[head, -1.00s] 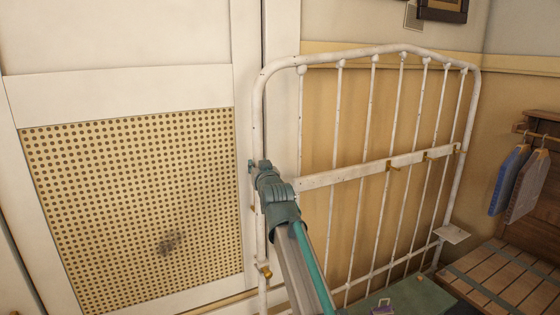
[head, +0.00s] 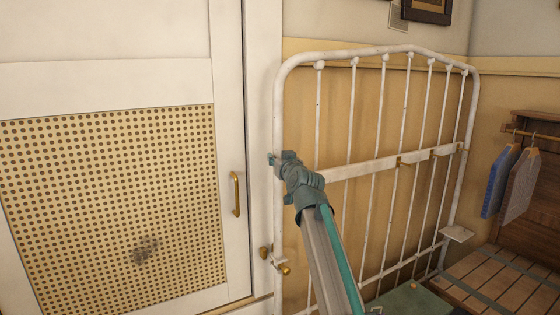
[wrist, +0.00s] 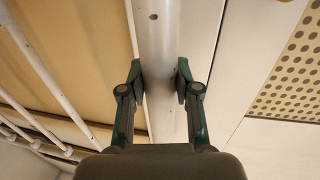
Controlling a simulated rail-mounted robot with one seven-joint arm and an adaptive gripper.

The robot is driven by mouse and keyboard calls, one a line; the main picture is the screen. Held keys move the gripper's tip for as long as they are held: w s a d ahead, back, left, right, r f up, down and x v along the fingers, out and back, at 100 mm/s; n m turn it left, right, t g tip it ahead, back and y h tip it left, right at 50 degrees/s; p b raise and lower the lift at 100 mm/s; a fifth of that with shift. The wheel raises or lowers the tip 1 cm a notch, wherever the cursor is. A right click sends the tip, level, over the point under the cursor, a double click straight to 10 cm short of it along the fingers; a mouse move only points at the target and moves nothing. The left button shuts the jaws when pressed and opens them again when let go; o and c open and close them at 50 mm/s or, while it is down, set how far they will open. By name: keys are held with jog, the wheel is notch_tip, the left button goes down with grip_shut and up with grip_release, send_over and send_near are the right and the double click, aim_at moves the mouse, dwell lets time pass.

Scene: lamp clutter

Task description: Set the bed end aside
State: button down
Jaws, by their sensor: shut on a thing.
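The bed end (head: 372,172) is a white metal frame with an arched top, several thin upright bars and a flat cross rail. It stands upright against the tan wall, to the right of the white cabinet door. My gripper (head: 274,160) is at its left post, about level with the cross rail. In the wrist view my gripper (wrist: 160,82) has one finger on each side of the white post (wrist: 155,40) and is shut on it.
The white cabinet door has a perforated panel (head: 110,200) and a brass handle (head: 236,194), uncovered left of the post. A slatted wooden bench (head: 500,275) and hanging blue and grey boards (head: 508,185) are at right. A green surface (head: 412,300) lies low in front.

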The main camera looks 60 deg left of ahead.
jog(key=c, duration=1.3)
grip_release()
jog(key=shift+w, duration=0.2)
jog(key=o, duration=0.5)
jog(key=shift+w, duration=0.2)
jog(key=shift+s, duration=0.1)
jog(key=v, duration=1.2)
